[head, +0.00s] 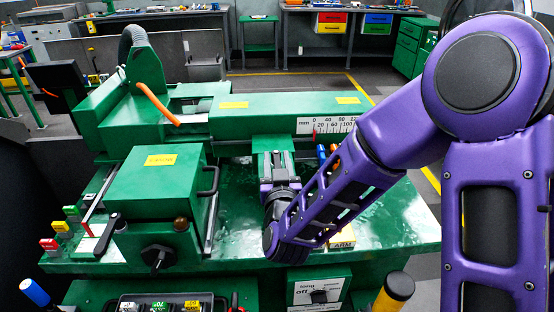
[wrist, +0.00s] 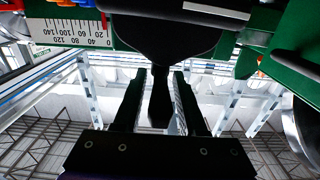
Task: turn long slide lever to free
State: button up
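A dark lever-like handle (wrist: 158,100) hangs from a broad black part (wrist: 165,35) in the wrist view, and I take it to be the long slide lever. My gripper (wrist: 160,95) is open, with one finger on each side of the handle and light gaps showing between. In the head view my gripper (head: 275,160) points away under the green long slide (head: 285,115), below its white mm scale (head: 330,124). My gripper and arm hide the handle there, so I cannot tell its setting.
A green box with a yellow label (head: 160,185) stands left of my arm. An orange-handled lever (head: 158,105) stands further back left. A sign reading "long" and "off" (head: 318,292) is at the front. Small orange and blue parts (head: 322,152) lie close right of my gripper.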

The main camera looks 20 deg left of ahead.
grip_shut()
dwell(1.1)
